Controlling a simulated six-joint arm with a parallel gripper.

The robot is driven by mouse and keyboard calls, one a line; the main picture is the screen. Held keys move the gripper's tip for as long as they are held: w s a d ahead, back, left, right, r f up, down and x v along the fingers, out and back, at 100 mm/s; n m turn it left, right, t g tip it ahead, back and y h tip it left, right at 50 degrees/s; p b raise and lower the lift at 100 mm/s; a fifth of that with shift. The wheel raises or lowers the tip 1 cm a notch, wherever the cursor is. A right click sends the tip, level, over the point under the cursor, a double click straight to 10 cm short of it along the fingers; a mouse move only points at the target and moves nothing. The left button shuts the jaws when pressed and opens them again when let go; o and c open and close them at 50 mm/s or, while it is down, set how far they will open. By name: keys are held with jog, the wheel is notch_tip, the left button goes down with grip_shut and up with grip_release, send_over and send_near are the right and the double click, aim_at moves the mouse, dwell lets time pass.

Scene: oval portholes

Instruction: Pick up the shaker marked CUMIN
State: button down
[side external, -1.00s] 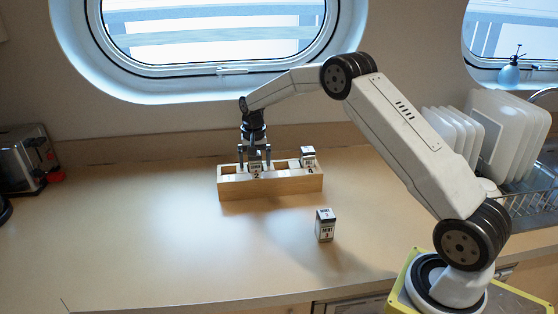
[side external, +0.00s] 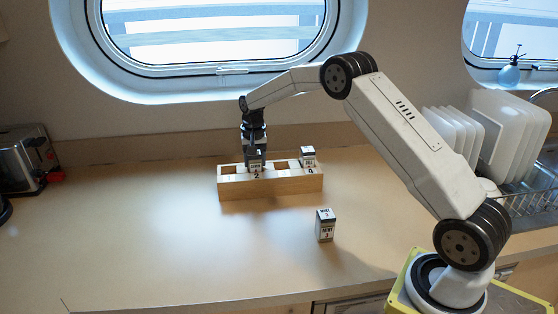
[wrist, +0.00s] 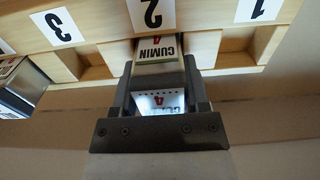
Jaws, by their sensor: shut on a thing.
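The CUMIN shaker (wrist: 158,50) stands in the compartment marked 2 of the wooden rack. Its label reads CUMIN with a red 4 in the wrist view. In the side view the CUMIN shaker (side external: 255,163) is mostly covered by my gripper. My gripper (side external: 254,158) points down over the rack and is shut on the shaker, with a finger on each side of it in the wrist view (wrist: 160,88). The wooden rack (side external: 270,187) stands on the counter near the wall.
A shaker marked MINT (side external: 325,226) stands on the counter in front of the rack. Another shaker (side external: 308,157) sits in the rack's right end compartment. Rack compartments 1 (side external: 228,170) and 3 look empty. A toaster (side external: 25,160) stands far left, a dish rack (side external: 530,200) far right.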

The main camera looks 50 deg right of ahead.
jog(key=shift+r, duration=0.6)
jog(key=s+a+r, duration=0.3)
jog(key=s+r, duration=0.8)
jog(key=s, duration=0.2)
jog(key=shift+s+r, duration=0.25)
jog(key=shift+s, duration=0.1)
